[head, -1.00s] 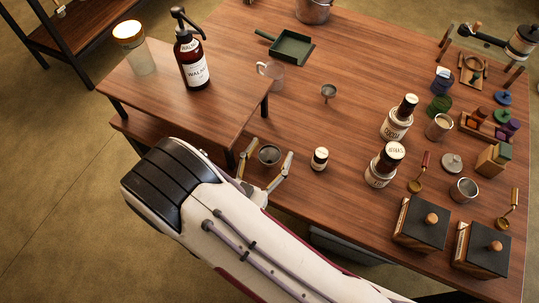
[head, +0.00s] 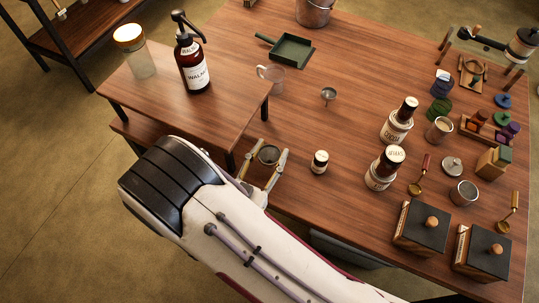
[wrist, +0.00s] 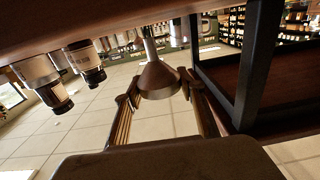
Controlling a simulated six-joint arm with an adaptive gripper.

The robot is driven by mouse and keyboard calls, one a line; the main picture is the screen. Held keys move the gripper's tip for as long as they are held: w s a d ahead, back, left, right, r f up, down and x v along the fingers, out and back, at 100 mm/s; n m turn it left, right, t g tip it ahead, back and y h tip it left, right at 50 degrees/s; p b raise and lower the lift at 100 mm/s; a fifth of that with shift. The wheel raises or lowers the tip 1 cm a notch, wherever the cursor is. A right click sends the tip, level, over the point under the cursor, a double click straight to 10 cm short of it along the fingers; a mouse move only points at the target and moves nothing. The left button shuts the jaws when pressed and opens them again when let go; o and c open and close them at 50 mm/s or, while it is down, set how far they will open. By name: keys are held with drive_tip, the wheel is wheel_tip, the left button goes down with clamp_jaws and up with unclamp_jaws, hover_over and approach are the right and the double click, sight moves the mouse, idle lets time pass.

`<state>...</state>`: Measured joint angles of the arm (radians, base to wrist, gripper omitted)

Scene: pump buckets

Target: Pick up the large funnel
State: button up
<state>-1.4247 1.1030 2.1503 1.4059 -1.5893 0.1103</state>
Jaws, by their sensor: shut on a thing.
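The large funnel (head: 268,154) is a grey metal cone by the small raised table's near right leg. My gripper (head: 268,162) has one finger on either side of it and is shut on it. In the wrist view the large funnel (wrist: 158,80) sits between the two fingertips of my gripper (wrist: 159,86), its wide part by the fingers and its narrow spout pointing away from them. I cannot tell whether it touches the tabletop. A smaller funnel (head: 328,94) stands farther back on the table.
A small labelled jar (head: 319,162) stands just right of my gripper. The raised table (head: 180,110) with a pump bottle (head: 193,60) is close on the left. Labelled bottles (head: 384,168) stand farther right.

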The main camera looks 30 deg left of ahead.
sight(270, 154)
drive_tip(key=shift+r, duration=4.15)
